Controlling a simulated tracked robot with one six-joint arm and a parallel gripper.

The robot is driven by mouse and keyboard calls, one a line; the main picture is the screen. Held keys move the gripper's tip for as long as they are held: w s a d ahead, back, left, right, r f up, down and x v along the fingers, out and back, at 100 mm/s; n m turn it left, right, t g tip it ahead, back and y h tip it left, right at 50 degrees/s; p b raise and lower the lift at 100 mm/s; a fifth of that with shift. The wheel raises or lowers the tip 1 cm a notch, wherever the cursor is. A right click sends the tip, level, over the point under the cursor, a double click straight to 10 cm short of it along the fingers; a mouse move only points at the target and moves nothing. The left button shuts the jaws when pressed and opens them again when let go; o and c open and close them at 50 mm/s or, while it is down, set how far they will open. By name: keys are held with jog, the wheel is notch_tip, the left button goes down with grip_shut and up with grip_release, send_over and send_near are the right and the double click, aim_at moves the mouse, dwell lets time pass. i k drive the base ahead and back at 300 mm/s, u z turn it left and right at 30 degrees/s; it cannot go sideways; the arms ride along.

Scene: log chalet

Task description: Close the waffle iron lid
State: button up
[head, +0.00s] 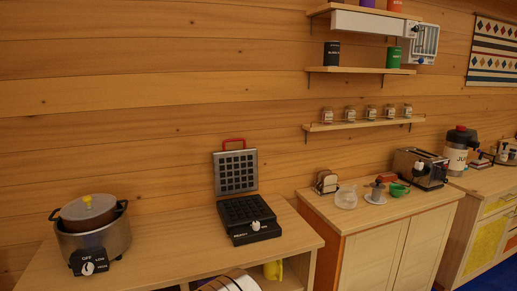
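The waffle iron stands on the wooden counter, its black lower plate (247,214) facing up. Its lid (236,171) is raised upright at the back near the log wall, with a grey gridded inner face and a red handle (233,143) on top. A white knob shows on the front of the base. My gripper is not in view.
A slow cooker (94,236) stands on the left of the same counter (165,250). A striped rounded thing (230,283) shows below the front edge. A second cabinet at right holds a toaster (420,168), a glass jar and a green cup (398,189). Shelves hang above.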

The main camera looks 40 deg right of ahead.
aim_at(235, 171)
jog(key=z, duration=1)
jog(key=k, duration=1.35)
jog(key=z, duration=0.5)
jog(key=i, duration=1.8)
jog(key=u, duration=0.1)
